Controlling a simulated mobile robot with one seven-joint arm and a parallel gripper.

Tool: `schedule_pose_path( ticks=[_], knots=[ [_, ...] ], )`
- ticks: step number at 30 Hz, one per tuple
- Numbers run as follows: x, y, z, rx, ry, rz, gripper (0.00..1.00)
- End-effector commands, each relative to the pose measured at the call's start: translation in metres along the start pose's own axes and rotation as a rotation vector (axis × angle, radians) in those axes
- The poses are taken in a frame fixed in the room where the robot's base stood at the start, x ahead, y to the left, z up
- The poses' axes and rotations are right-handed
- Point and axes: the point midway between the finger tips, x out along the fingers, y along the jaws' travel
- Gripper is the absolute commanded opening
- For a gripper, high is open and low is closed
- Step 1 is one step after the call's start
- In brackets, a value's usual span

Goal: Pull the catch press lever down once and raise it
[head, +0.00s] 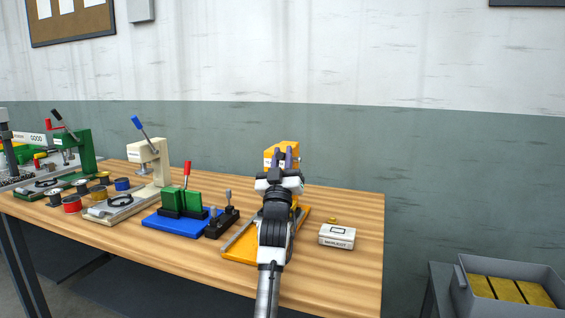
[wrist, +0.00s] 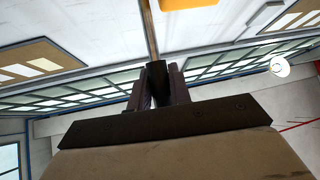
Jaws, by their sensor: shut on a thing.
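The orange press (head: 283,148), which I take for the catch press, stands at the right part of the bench, largely hidden behind my arm. Its label is too small to read. My gripper (head: 288,160) is in front of the press's upper part. In the wrist view, my gripper (wrist: 158,80) is shut on the dark grip of a lever. The lever's thin rod (wrist: 149,28) runs from between the fingers to the top edge, beside an orange part (wrist: 188,4) of the press. The lever's angle is hard to tell, as my arm hides it in the head view.
A white labelled box (head: 337,236) and a small yellow piece (head: 332,220) lie right of the press. Left are a dark fixture (head: 222,224), a green fixture with a red lever (head: 186,200) and a cream press (head: 150,165). A grey bin (head: 510,302) stands off the bench at right.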

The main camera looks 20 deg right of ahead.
Motion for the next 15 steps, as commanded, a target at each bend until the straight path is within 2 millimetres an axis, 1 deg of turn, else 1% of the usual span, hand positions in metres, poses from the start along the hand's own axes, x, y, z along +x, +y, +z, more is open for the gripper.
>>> schedule_pose_path(
  ticks=[4,15],
  knots=[
    [-0.0006,-0.0018,0.0052,-0.004,0.029,0.004,0.00],
    [0.0006,-0.0034,0.0067,-0.007,0.049,0.005,0.00]
  ],
)
